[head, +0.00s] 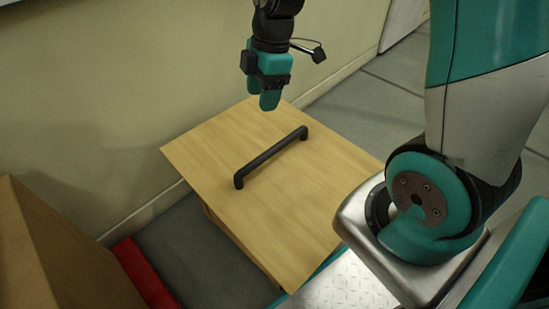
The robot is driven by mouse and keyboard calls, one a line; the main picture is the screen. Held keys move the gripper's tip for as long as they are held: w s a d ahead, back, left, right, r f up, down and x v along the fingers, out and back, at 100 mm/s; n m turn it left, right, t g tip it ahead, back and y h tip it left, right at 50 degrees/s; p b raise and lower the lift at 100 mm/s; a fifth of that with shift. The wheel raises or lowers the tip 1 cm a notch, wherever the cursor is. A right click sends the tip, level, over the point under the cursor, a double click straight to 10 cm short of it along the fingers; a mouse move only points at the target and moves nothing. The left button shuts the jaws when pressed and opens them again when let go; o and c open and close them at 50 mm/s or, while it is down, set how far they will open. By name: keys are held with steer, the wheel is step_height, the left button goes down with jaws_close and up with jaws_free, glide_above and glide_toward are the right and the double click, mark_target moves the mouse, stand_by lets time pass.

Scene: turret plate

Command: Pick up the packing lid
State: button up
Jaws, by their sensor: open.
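The packing lid (225,188) is a flat light-wood board lying level, with a black bar handle (270,157) set across its top. It appears to rest on a wooden box or stand, of which only a little shows below its front left edge. My gripper (266,103) hangs above the far corner of the lid, teal fingers pointing down. It is open and empty, apart from the handle. Part of the lid's right side is hidden behind my own base and arm.
A beige wall (90,100) runs along the left and back, close to the lid's far left corner. A brown box (55,255) and a red object (145,275) stand at the lower left. Grey floor (375,105) is clear behind the lid.

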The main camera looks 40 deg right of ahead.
steer(key=w+d+f+n, duration=0.3)
steer(key=d+f, duration=0.3)
steer(key=d, duration=0.1)
steer(key=b, duration=0.6)
glide_toward(274, 147)
steer(key=shift+n+h, duration=0.3)
steer(key=f, duration=0.1)
steer(key=a+f, duration=0.1)
steer(key=f, duration=0.3)
steer(key=shift+w+a+f, duration=0.1)
steer(key=shift+a, duration=0.2)
steer(key=f+b, duration=0.1)
steer(key=f, duration=0.2)
steer(key=f+b, duration=0.2)
steer(key=shift+a+f+b, duration=0.25)
steer(key=shift+f+b, duration=0.05)
steer(key=shift+f, duration=0.1)
steer(key=shift+r, duration=0.1)
steer(key=shift+c, duration=0.5)
jaws_close()
